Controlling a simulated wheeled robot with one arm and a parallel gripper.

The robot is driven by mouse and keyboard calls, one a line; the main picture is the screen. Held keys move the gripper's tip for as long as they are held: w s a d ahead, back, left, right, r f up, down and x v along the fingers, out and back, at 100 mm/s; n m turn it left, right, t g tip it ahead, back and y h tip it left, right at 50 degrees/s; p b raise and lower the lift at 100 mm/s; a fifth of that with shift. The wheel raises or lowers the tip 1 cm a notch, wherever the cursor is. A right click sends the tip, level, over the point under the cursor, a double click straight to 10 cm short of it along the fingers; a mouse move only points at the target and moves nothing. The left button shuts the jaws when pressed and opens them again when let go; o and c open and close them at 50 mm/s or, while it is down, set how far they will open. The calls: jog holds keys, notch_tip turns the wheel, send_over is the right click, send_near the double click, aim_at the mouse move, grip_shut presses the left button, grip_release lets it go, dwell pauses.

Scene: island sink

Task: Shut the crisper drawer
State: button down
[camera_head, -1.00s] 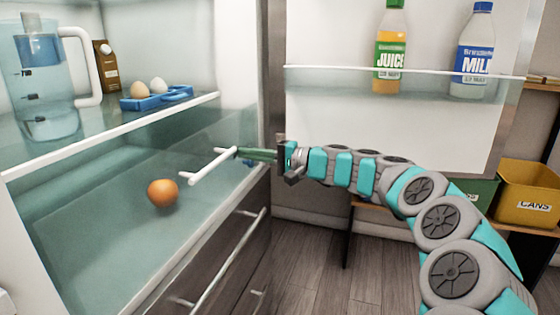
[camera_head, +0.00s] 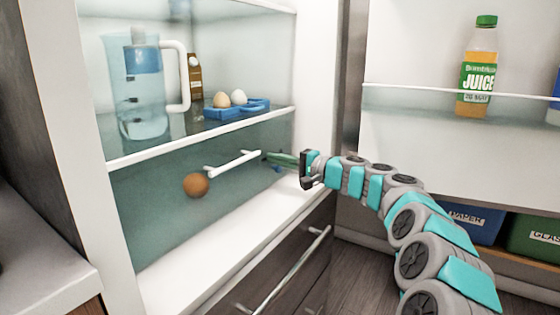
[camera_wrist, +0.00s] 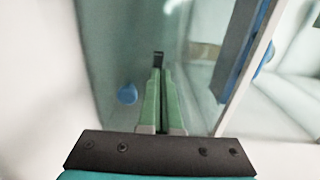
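The crisper drawer (camera_head: 150,222) is a clear, greenish bin under the shelf at the lower left of the head view. An orange (camera_head: 195,185) shows through it. Its white bar handle (camera_head: 233,163) is on the front. A white strip of fridge floor shows in front of the drawer. I cannot tell whether it is fully home. My gripper (camera_head: 268,156), with green fingers, is at the right end of the handle; contact is unclear. In the wrist view its fingers (camera_wrist: 160,85) lie close together, with nothing visible between them.
The open door (camera_head: 420,150) at right carries a juice bottle (camera_head: 477,75). Dark drawers (camera_head: 290,265) with bar handles are below. Bins (camera_head: 535,238) stand at right.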

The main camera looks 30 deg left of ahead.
jog(key=shift+s+a+r, duration=0.1)
jog(key=shift+a+r, duration=0.05)
jog(key=d+b, duration=0.3)
jog(key=d, duration=1.1)
jog(key=s+d+f+n+g+h, duration=0.1)
jog(key=s+d+f+h, duration=0.15)
jog(key=s, duration=0.45)
jog(key=s+d+f+n+g+h, duration=0.1)
jog(key=s+d+f+n+h, duration=0.15)
jog(key=s, duration=0.55)
jog(key=s+d+f+g+h, duration=0.1)
jog(key=s+d+f+h, duration=0.15)
jog(key=s, duration=0.45)
jog(key=s+d+f+h, duration=0.3)
jog(key=s+d+f, duration=0.3)
jog(key=d, duration=0.4)
jog(key=s+d+f+m+h, duration=0.1)
jog(key=s+d+f+h, duration=0.3)
jog(key=s+d, duration=0.5)
jog(key=s+d+f+m+h, duration=0.1)
jog(key=s+d+f+h, duration=0.2)
jog(key=s+d+f, duration=0.5)
jog(key=d, duration=0.5)
jog(key=shift+s+p, duration=0.2)
jog(key=shift+p, duration=0.2)
jog(key=shift+h, duration=0.25)
